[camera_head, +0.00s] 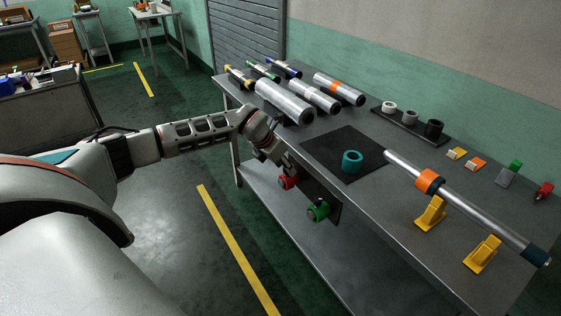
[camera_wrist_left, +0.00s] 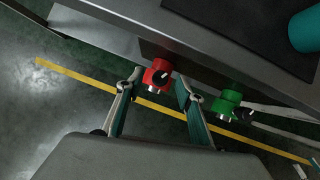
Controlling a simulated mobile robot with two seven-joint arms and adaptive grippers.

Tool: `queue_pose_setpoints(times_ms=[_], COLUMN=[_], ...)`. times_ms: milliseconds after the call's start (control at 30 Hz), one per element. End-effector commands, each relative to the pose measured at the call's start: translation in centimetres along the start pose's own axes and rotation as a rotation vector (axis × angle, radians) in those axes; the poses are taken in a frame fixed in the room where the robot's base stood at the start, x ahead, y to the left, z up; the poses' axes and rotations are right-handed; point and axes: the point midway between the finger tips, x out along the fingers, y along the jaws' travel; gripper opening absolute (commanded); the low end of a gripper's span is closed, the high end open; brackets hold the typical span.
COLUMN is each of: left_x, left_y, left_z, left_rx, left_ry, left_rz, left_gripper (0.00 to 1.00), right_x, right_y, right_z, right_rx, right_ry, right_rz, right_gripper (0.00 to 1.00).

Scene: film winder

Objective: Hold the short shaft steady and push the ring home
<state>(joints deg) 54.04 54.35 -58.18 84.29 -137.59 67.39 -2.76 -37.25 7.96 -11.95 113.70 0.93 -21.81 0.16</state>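A teal ring (camera_head: 352,162) sits on a black mat (camera_head: 322,148) on the bench; its edge also shows in the left wrist view (camera_wrist_left: 305,32). A long silver shaft (camera_head: 472,214) with an orange collar (camera_head: 428,181) and a dark end lies across two yellow stands (camera_head: 430,214). Several silver rolls (camera_head: 284,102) lie at the back; I cannot tell which piece is the short shaft. My left gripper (camera_head: 284,166) is at the bench's front edge, left of the ring. In the left wrist view it (camera_wrist_left: 158,80) is open and empty, with a red button beyond its fingers.
The red button (camera_wrist_left: 157,73) and a green button (camera_head: 318,211) are on a panel under the bench's front edge. A black holder (camera_head: 411,124) with several small rings stands behind the mat. Small coloured clips (camera_head: 475,163) lie at the right rear. Bare bench shows in front of the stands.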

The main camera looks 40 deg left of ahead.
Motion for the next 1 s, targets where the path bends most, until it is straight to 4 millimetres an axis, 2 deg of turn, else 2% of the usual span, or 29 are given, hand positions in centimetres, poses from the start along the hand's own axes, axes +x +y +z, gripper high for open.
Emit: queue_pose_setpoints(times_ms=[33,200,533,567,700,800,833,867,1000], left_x=[0.8,2.2,2.5,2.5,2.5,2.5,2.5,2.5,2.4], left_y=[0.0,0.0,0.0,0.0,0.0,0.0,0.0,0.0,0.0], left_z=[-0.1,0.0,0.1,0.1,0.1,0.1,0.1,0.1,0.1], left_rx=[-0.001,0.000,0.001,0.001,0.000,0.000,0.000,0.000,0.000], left_ry=[0.002,0.000,-0.001,-0.001,-0.001,-0.001,-0.001,-0.001,-0.002], left_rz=[-0.001,0.000,-0.001,-0.001,-0.001,-0.001,-0.001,-0.001,-0.001], left_gripper=[0.37,0.37,0.37,0.35,0.00,0.00,0.09,0.01,0.00], right_x=[0.1,0.3,0.5,0.5,0.5,0.6,0.6,0.6,0.5], right_y=[0.0,0.4,0.8,0.8,0.8,0.8,0.8,0.8,0.7], right_z=[0.1,-0.7,-1.3,-1.2,-1.0,-0.9,-0.9,-0.9,-0.8], right_rx=[-0.001,-0.005,-0.008,-0.008,-0.008,-0.008,-0.008,-0.009,-0.008], right_ry=[0.001,0.016,0.025,0.025,0.022,0.020,0.019,0.019,0.018], right_rz=[0.001,0.007,0.013,0.013,0.013,0.012,0.012,0.012,0.011], right_gripper=[0.42,0.42,0.42,0.42,0.42,0.42,0.42,0.42,0.42])
